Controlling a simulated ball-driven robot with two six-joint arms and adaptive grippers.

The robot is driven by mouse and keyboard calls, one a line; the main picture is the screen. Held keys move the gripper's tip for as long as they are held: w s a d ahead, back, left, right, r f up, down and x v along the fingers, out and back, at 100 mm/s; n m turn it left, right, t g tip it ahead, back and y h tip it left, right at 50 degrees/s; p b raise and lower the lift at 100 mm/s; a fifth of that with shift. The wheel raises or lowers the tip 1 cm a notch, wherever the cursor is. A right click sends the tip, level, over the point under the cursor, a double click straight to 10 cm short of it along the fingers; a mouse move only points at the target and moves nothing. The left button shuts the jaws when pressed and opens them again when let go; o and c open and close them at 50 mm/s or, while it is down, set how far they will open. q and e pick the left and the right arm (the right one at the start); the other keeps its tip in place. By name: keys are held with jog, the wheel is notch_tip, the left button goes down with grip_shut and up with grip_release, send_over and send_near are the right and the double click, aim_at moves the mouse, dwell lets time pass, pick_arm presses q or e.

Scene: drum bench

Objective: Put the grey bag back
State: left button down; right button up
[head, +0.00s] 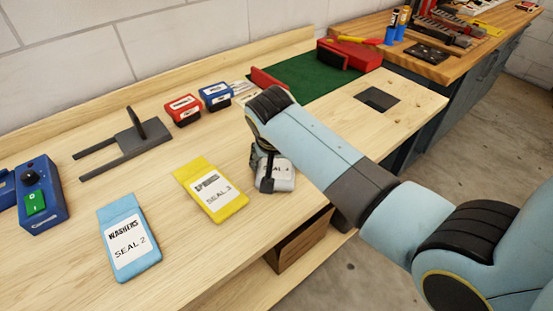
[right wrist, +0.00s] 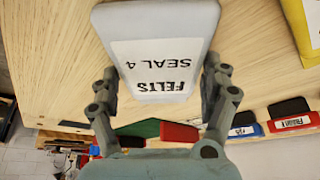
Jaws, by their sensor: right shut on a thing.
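The grey bag (head: 282,173) has a white label that reads "FELTS SEAL 4" in the right wrist view (right wrist: 160,52). My right gripper (head: 266,172) is shut on the bag, with a finger on each side of it in the right wrist view (right wrist: 160,88). The bag is at the bench's front edge, right of the yellow bag; I cannot tell whether it touches the wood. My right arm hides part of it in the head view. My left gripper is not in view.
A yellow bag (head: 211,188) and a blue bag (head: 128,237) lie to the left. Behind are a dark fork-shaped stand (head: 128,140), a red box (head: 183,110) and a blue box (head: 216,96). A green mat (head: 308,78) and a dark square (head: 378,99) lie further right.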

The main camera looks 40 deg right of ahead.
jog(key=shift+f, duration=0.1)
jog(key=o, duration=1.2)
jog(key=v, duration=1.2)
